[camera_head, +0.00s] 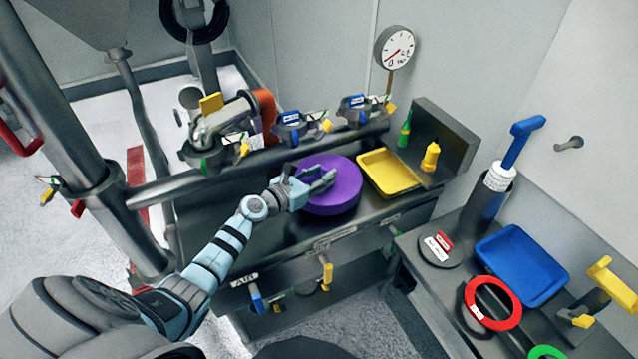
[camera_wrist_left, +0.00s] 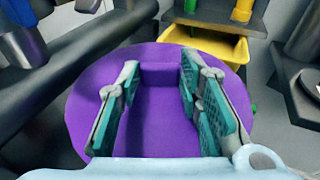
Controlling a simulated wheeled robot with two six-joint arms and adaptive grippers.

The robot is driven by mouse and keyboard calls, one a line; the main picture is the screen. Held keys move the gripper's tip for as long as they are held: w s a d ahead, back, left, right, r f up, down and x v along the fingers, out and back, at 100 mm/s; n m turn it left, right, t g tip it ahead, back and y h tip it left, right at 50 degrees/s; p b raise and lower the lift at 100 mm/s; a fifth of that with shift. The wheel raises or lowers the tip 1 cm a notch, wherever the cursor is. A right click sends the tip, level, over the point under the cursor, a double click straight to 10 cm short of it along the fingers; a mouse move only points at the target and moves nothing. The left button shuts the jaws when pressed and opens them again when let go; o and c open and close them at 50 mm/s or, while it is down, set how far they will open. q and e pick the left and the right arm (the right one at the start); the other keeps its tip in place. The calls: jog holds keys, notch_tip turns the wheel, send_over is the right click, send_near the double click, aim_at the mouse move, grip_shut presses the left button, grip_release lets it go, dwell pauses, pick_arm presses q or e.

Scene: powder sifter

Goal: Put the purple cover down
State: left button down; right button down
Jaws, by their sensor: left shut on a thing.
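The purple cover (camera_head: 338,201) is a thick round disc over the dark bench top (camera_head: 274,228), left of a yellow tray. I cannot tell whether it touches the bench top. My left gripper (camera_head: 318,182) reaches over it from the left. In the left wrist view the purple cover (camera_wrist_left: 160,130) lies below the fingers, and the left gripper (camera_wrist_left: 161,88) has its teal-padded fingers on either side of a raised purple block on the cover. It is shut on the cover by this block. The right gripper is not in view.
The yellow tray (camera_head: 390,172) stands close to the right of the cover. A thick horizontal pipe (camera_head: 262,158) with valves runs behind it. A yellow bottle (camera_head: 431,156) and a green bottle (camera_head: 405,130) stand at the back right. A blue tray (camera_head: 522,262) lies on the right bench.

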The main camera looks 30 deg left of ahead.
pick_arm(q)
jog(key=f, duration=0.1)
jog(key=f+b, duration=0.1)
jog(key=shift+s+f, duration=0.25)
jog(key=shift+f, duration=0.1)
jog(key=shift+w, duration=0.15)
jog(key=shift+f, duration=0.15)
jog(key=c, duration=1.3)
grip_release()
jog(key=shift+o, duration=0.9)
